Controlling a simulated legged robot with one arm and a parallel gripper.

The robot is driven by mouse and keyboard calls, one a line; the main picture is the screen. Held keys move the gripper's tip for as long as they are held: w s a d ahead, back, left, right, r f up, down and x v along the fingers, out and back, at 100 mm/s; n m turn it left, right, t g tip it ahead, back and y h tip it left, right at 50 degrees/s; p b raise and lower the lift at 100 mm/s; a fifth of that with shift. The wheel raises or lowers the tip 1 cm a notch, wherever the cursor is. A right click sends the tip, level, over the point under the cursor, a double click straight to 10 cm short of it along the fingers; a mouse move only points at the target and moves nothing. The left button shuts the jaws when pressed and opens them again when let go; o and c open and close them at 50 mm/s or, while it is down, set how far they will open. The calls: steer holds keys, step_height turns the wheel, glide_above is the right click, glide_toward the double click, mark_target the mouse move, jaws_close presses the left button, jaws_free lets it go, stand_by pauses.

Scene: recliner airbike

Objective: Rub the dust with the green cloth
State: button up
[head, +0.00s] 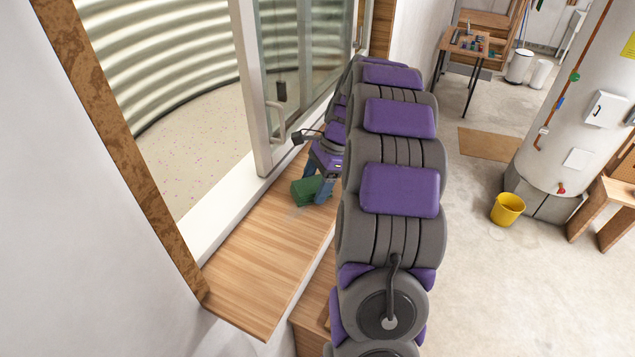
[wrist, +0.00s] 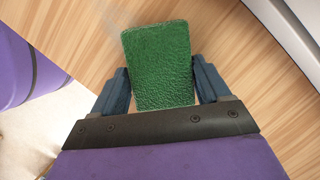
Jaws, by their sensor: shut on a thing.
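The green cloth (wrist: 158,65) is a textured block held between the two blue fingers of my gripper (wrist: 162,85) in the wrist view. In the head view the cloth (head: 307,190) is at my gripper (head: 318,187), low over the wooden sill (head: 255,255). I cannot tell whether the cloth touches the wood. A faint greyish smear of dust (head: 298,212) shows on the sill just in front of the cloth. A pale greyish patch (wrist: 113,25) also shows at the cloth's upper left in the wrist view. My arm hides part of the sill.
The window frame (head: 248,90) with its handle stands along the left of the sill. A wall (head: 60,200) closes the near left side. A yellow bucket (head: 507,210) and a white tank (head: 570,110) stand on the floor to the right. The near sill is clear.

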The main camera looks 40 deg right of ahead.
mark_target(326, 202)
steer(key=shift+s, duration=1)
steer(key=shift+s+f, duration=0.35)
steer(key=shift+s, duration=0.75)
steer(key=o, duration=0.5)
steer(key=shift+s+a+r, duration=0.1)
steer(key=shift+s+r, duration=0.05)
steer(key=shift+s, duration=0.05)
steer(key=shift+w+d+r, duration=0.25)
steer(key=shift+w+r, duration=0.1)
steer(key=shift+w, duration=0.05)
steer(key=shift+s, duration=0.1)
steer(key=shift+a, duration=0.1)
steer(key=c, duration=0.8)
steer(key=shift+r+p, duration=0.2)
steer(key=shift+p, duration=0.1)
steer(key=shift+c, duration=0.6)
